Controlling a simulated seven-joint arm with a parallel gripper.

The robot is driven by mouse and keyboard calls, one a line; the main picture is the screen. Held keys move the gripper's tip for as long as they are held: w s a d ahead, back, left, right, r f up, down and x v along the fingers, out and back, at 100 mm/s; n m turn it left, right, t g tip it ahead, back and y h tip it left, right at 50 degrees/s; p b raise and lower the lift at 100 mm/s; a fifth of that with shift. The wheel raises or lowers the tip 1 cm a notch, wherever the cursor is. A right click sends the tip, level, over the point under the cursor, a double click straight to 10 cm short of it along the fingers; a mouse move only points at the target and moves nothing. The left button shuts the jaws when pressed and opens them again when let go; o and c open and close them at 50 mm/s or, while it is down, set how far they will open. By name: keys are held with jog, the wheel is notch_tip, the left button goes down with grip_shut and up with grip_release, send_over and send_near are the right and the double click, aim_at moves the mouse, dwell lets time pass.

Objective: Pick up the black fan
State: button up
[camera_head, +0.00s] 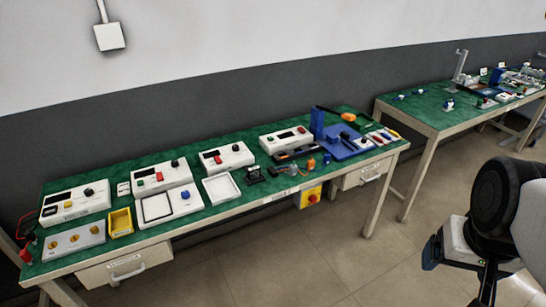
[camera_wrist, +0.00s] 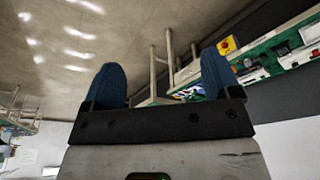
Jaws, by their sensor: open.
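A small black object (camera_head: 253,174), which looks like the black fan, sits on the green-topped table near its front edge. It is right of an open white tray and too small to make out in detail. My gripper (camera_wrist: 162,63) is open, its two blue fingers wide apart with nothing between them. In the camera_head view my gripper hangs at the lower right, over the floor and well away from the table; one blue fingertip shows there. I cannot pick out the fan in the camera_wrist view.
White instrument boxes (camera_head: 161,173) line the table (camera_head: 125,166). The white tray (camera_head: 221,188), a blue stand (camera_head: 341,143) and a small orange part (camera_head: 311,163) are near the black object. A second table (camera_head: 430,112) stands at the right. The floor (camera_head: 330,250) in front is clear.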

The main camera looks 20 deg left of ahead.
jog(key=w+a+f+n+t+y, duration=0.1)
jog(key=w+a+f+t, duration=0.15)
jog(key=w+a, duration=0.6)
jog(key=w+a+f+n+t, duration=0.1)
jog(key=w+a+f+n, duration=0.15)
jog(key=w, duration=1.05)
jog(key=w+a+f+n+t+y, duration=0.1)
jog(key=w+a+f+t, duration=0.15)
jog(key=w+a, duration=0.65)
jog(key=n+t+y, duration=0.1)
jog(key=n+y, duration=0.4)
jog(key=y, duration=0.3)
send_near(255, 173)
jog(key=shift+w+a, duration=0.3)
jog(key=shift+a, duration=0.3)
jog(key=shift+x, duration=1.25)
jog(key=shift+w+f, duration=0.1)
jog(key=shift+w, duration=0.05)
